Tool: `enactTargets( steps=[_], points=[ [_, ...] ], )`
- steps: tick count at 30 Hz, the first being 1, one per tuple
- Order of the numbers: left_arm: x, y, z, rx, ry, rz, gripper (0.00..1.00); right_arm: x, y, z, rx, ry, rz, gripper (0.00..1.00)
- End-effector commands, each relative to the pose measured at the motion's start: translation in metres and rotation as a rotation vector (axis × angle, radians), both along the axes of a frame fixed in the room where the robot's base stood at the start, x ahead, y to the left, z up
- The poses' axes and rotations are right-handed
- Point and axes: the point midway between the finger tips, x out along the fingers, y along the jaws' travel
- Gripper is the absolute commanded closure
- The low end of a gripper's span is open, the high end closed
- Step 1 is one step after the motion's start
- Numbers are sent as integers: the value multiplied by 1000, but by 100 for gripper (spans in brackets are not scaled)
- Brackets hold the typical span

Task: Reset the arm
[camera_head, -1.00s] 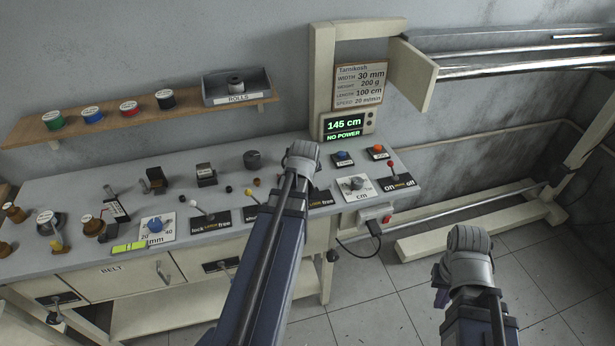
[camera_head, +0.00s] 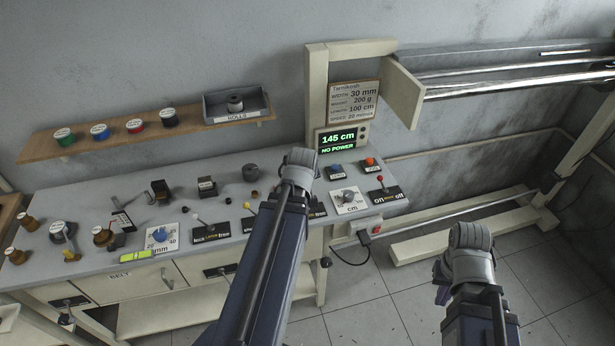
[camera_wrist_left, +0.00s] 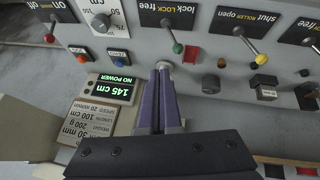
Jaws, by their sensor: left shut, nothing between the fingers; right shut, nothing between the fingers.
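My left arm reaches up over the bench in the middle of the head view, its wrist in front of the control panel. The left gripper's fingers are hidden there. In the left wrist view my left gripper (camera_wrist_left: 163,72) has its purple fingers together, empty, in front of the panel near the display (camera_wrist_left: 112,87). My right arm stands at the lower right of the head view, over the floor. Only a purple bit of my right gripper (camera_head: 441,268) shows beside the wrist, shut with nothing held. The display (camera_head: 338,139) reads 145 cm and NO POWER.
The bench (camera_head: 95,190) carries levers, dials, spools and small blocks. A red-knobbed on/off lever (camera_head: 381,185) stands at its right end. A socket strip with a red switch (camera_head: 377,229) is below. A wooden shelf (camera_head: 100,146) holds coloured rolls.

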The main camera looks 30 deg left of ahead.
Motion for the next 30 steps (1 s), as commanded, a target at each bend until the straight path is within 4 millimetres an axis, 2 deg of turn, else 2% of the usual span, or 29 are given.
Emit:
enactTargets(
  steps=[1, 4, 23, 26, 29, 30],
  points=[
    [-6, -2, 11, 0, 0, 1, 100, 0, 0, 11, 1, 0, -1, 100],
    [-10, -2, 15, 0, 0, 1, 100, 0, 0, 15, 1, 0, -3, 100],
    [-9, -5, 13, -1, 4, -7, 100, 0, 0, 13, 1, 0, -3, 100],
    [-6, -25, 4, 1, 34, -66, 100, 0, 0, 7, 1, 0, -3, 100],
    [-3, -69, -13, 6, 108, -199, 100, 0, 0, -4, 1, 0, -2, 100],
    [-3, -91, -22, 9, 147, -270, 100, 0, 0, -9, 1, 0, -2, 100]
  ],
)
